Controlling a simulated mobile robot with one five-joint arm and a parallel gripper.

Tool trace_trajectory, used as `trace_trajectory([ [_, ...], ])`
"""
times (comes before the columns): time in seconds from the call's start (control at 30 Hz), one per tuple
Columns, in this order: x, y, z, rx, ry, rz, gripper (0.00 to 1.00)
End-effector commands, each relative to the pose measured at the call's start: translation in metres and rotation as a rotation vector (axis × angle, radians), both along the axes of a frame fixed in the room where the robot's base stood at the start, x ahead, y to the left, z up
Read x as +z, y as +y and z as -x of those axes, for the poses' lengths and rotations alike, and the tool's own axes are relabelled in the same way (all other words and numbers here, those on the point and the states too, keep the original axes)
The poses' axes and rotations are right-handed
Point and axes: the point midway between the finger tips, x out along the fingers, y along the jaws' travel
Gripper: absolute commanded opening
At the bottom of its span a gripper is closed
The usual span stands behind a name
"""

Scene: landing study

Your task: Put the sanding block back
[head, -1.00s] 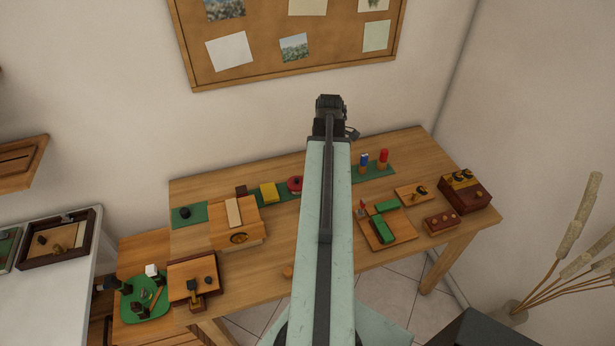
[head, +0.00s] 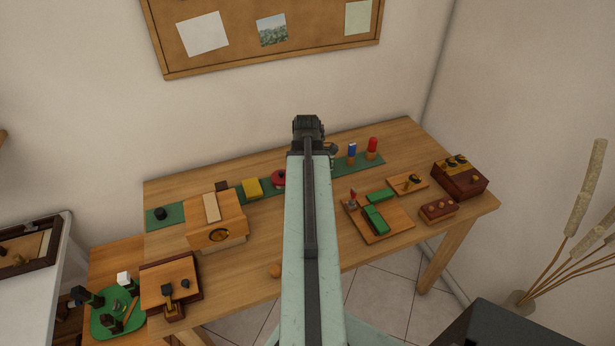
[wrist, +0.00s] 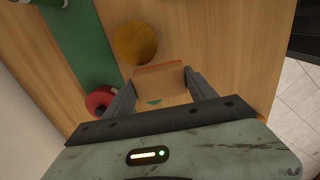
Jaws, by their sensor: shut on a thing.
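My gripper (wrist: 160,84) is shut on a tan block (wrist: 160,77) with an orange-brown edge, which looks like the sanding block. A small green patch shows low on its face. In the head view my gripper (head: 308,130) is over the back middle of the workbench (head: 280,240), and my arm hides most of its jaws and load. A long green strip (wrist: 80,40) lies on the bench, to the left of the held block in the wrist view. It also shows in the head view (head: 340,164), partly hidden behind my arm.
On the strip stand a yellow block (head: 252,188), a red round thing (head: 278,178), and blue (head: 352,150) and red-topped (head: 372,146) pegs. A round brown thing (wrist: 134,42) is near the held block. A wooden tray (head: 395,222) with green blocks lies right of my arm.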

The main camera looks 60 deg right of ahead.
Motion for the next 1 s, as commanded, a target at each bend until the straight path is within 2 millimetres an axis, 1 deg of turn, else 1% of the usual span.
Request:
trace_trajectory([
  [0.03, -0.002, -0.016, -0.009, -0.001, 0.000, 0.000, 0.19],
  [0.1, -0.004, -0.031, -0.018, -0.001, 0.000, 0.000, 0.19],
  [0.3, -0.008, -0.068, -0.038, -0.001, 0.000, 0.000, 0.19],
  [0.5, -0.011, -0.101, -0.056, -0.001, 0.000, 0.000, 0.19],
  [0.63, -0.012, -0.114, -0.064, 0.000, 0.000, 0.000, 0.19],
  [0.87, -0.013, -0.118, -0.066, 0.000, 0.000, 0.000, 0.19],
  [0.97, -0.014, -0.126, -0.071, 0.000, 0.000, 0.000, 0.19],
  [1.0, -0.023, -0.126, -0.071, 0.000, 0.000, 0.000, 0.19],
])
